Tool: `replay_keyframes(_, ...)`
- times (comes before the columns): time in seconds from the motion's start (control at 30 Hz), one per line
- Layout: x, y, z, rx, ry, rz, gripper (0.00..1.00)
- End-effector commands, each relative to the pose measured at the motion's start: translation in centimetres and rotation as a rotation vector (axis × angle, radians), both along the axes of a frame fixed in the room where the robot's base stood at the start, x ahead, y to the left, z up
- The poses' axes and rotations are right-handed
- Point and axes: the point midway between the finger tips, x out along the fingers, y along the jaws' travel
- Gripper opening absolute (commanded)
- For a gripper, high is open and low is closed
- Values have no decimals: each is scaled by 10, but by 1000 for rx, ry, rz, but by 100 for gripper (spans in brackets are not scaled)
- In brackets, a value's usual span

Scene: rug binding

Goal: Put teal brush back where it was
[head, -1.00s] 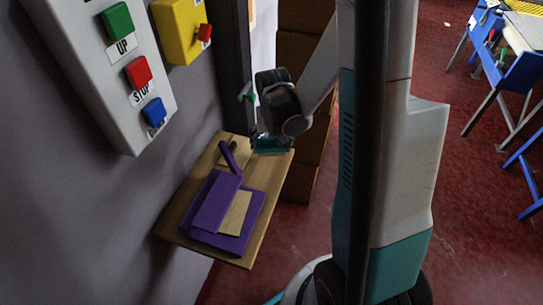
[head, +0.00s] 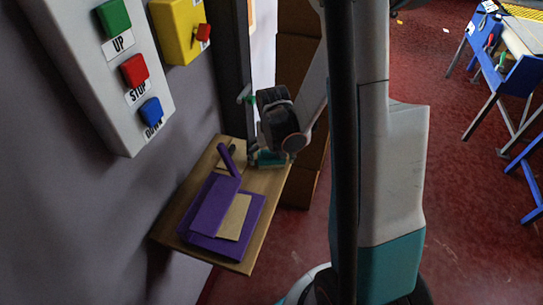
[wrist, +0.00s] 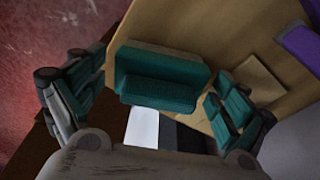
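The teal brush (wrist: 160,78) shows in the wrist view as a teal block with a raised teal grip, over the wooden shelf (wrist: 225,40). My gripper (wrist: 160,95) has its teal-padded fingers spread on the brush's left and right. A gap shows at the left finger; the right finger is very close to the brush, and I cannot tell if it touches. In the head view my gripper (head: 266,160) is low over the far right part of the shelf (head: 236,264), with the brush mostly hidden among the fingers.
A control box (head: 85,75) and a yellow switch box (head: 178,30) are on the wall. Brown boxes (head: 300,185) stand behind.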

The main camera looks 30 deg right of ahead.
Motion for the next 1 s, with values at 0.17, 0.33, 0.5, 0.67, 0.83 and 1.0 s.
replay_keyframes(0.17, 0, 0, 0, 0, 0, 0, 95)
replay_keyframes(0.33, 0, 0, 2, 0, 0, 0, 95)
replay_keyframes(0.5, -3, 1, 21, 0, 0, 0, 95)
replay_keyframes(0.67, -7, 4, 55, 0, 0, 0, 95)
replay_keyframes(0.83, -12, 6, 88, 0, 0, 0, 95)
replay_keyframes(1.0, -15, 8, 111, 0, 0, 0, 95)
